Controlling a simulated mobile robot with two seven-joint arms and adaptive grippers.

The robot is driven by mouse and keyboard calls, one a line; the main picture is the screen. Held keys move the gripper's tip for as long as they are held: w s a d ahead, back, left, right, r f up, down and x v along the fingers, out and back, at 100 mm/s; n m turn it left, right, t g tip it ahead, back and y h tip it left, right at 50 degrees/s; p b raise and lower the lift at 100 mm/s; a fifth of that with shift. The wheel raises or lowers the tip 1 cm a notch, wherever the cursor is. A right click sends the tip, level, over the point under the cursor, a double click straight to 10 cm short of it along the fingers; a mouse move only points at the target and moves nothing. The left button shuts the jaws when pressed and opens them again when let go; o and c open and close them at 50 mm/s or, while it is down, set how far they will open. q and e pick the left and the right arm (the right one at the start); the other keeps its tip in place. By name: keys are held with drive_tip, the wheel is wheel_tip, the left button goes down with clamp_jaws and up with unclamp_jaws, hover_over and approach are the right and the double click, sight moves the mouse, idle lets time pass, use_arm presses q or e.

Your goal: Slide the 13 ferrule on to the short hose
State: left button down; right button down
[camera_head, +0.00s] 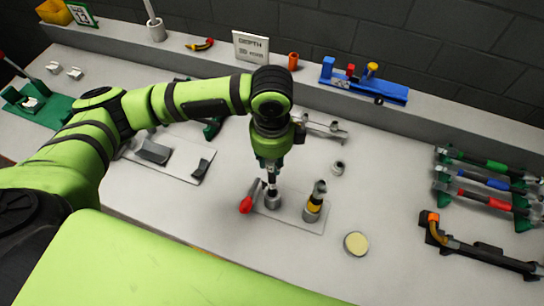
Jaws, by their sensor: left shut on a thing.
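My left gripper (272,188) points straight down over a thin pale plate (293,217) near the middle of the table. Its fingers are shut on a small part, most likely the 13 ferrule, largely hidden between them. A grey cylindrical piece (273,202) shows right under the fingertips; whether it is touched, and whether the short hose is inside it, I cannot tell. A loose grey ring (338,168) lies behind the plate. My right gripper is out of view.
A pale yellow disc (356,244) lies at the front right. Racked tools (488,184) and a black-orange tool (470,250) fill the right. A blue fixture (365,84) and a depth sign (250,48) stand on the back ledge.

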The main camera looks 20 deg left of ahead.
sight(272, 169)
use_arm(q)
drive_tip(key=shift+f+b, duration=0.65)
drive_tip(key=shift+f, duration=1.3)
drive_tip(key=c, duration=0.9)
unclamp_jaws()
wheel_tip(272, 169, up, 12)
